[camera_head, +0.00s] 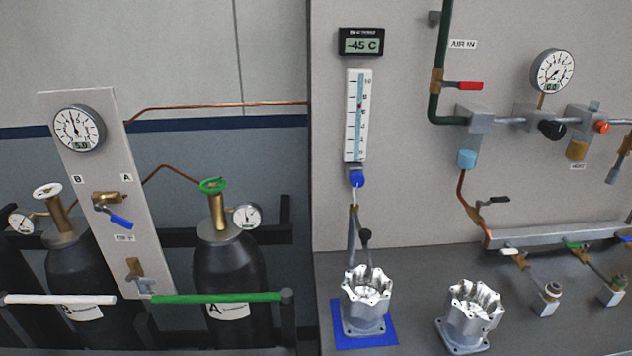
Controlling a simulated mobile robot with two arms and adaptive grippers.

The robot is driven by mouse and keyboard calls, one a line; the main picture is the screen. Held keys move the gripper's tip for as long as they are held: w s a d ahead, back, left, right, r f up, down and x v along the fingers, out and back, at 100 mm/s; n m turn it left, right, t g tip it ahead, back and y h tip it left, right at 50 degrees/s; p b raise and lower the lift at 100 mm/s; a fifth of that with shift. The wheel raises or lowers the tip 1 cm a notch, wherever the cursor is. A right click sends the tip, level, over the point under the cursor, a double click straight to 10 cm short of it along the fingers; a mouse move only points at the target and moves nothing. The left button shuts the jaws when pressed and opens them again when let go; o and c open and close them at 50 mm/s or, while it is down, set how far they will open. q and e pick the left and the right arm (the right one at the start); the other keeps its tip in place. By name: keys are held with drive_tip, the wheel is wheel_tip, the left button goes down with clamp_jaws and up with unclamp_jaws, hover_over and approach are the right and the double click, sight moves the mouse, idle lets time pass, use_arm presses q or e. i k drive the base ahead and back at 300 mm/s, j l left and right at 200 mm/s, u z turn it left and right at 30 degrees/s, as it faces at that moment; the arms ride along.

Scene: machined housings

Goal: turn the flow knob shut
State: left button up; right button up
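A blue knob (357,178) sits at the bottom of a white flow meter (357,115) on the grey panel; I take it as the flow knob. A thin pale tube runs down from the knob toward a housing. Neither of my grippers is in view, and nothing touches the knob.
Another housing (470,312) stands right. Gas cylinders (228,270) fill the left, behind a green bar (217,297).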

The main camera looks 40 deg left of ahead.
sight(357, 179)
drive_tip(key=i+l+u, duration=0.1)
drive_tip(key=l+u, duration=0.25)
drive_tip(key=i+l+u, duration=0.1)
drive_tip(key=u, duration=0.25)
drive_tip(key=l+u, duration=0.4)
